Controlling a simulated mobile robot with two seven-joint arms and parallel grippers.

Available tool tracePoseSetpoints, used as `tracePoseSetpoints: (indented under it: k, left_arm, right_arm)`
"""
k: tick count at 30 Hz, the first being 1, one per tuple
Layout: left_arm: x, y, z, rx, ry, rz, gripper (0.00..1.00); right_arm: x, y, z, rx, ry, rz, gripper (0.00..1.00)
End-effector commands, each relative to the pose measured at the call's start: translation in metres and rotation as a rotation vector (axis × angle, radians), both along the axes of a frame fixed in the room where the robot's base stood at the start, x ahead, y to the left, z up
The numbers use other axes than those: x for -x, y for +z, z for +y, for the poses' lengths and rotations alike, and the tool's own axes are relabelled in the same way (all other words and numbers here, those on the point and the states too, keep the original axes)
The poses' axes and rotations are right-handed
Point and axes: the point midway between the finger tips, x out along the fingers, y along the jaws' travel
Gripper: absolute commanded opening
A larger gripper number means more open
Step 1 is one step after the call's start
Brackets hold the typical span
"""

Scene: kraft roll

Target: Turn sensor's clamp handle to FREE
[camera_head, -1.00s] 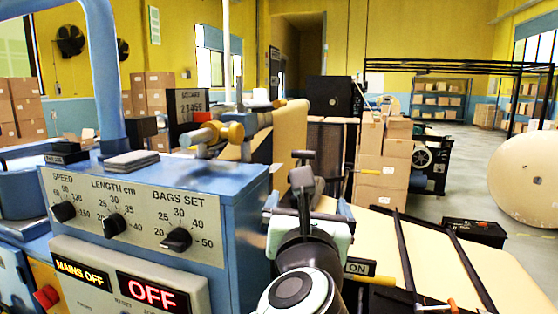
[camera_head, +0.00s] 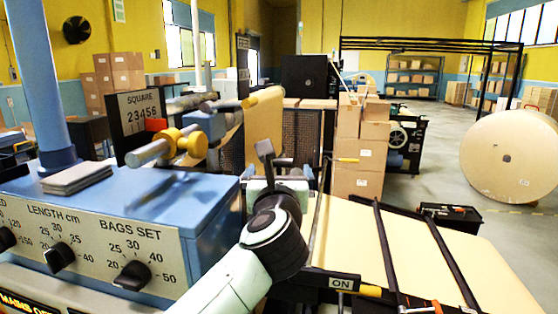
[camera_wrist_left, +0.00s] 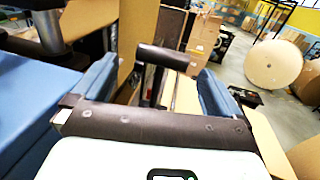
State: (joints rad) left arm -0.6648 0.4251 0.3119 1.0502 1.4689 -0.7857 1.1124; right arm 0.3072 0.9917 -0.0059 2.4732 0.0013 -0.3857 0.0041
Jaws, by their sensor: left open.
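A dark handle with a short crossbar (camera_head: 283,162) stands beyond my left wrist; it looks like the clamp handle, but I see no FREE mark. In the left wrist view this crossbar (camera_wrist_left: 167,57) sits on a thin post, ahead of and between the blue fingers. My left gripper (camera_head: 280,172) is open around its line; it also shows in the left wrist view (camera_wrist_left: 156,82). I cannot tell whether the fingers touch the handle or how far beyond them it stands. The sensor itself is not clearly made out. My right gripper is out of view.
A blue control cabinet (camera_head: 190,210) with dials stands at left, a yellow knob (camera_head: 190,141) above it. A tan paper sheet (camera_head: 450,270) with dark bars (camera_head: 395,250) lies at right. Stacked boxes (camera_head: 360,150) and a big roll (camera_head: 512,155) stand beyond.

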Motion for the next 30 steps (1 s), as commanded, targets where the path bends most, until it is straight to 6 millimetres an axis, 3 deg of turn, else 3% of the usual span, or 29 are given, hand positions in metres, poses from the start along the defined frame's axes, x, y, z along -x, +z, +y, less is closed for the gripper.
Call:
tracePoseSetpoints:
  k: [6, 16, 17, 25, 26, 30]
  left_arm:
    - [-0.023, 0.002, -0.002, -0.001, 0.002, -0.001, 1.0]
    - [-0.026, -0.001, -0.003, 0.0, 0.0, 0.0, 1.0]
    - [-0.026, -0.001, -0.003, 0.0, 0.0, 0.001, 0.93]
    - [-0.025, 0.001, -0.002, 0.0, 0.0, -0.002, 0.05]
    - [-0.025, 0.001, -0.002, 0.0, 0.0, -0.004, 0.0]
    - [-0.024, 0.005, -0.002, 0.003, -0.001, -0.01, 0.0]
  right_arm:
    - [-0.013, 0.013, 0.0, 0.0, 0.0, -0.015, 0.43]
    - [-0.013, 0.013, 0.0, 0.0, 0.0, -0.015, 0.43]
    - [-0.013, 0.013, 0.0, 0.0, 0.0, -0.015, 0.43]
    - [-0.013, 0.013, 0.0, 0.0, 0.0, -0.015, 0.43]
    - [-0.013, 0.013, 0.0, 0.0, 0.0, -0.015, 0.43]
    - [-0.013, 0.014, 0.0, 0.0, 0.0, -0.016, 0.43]
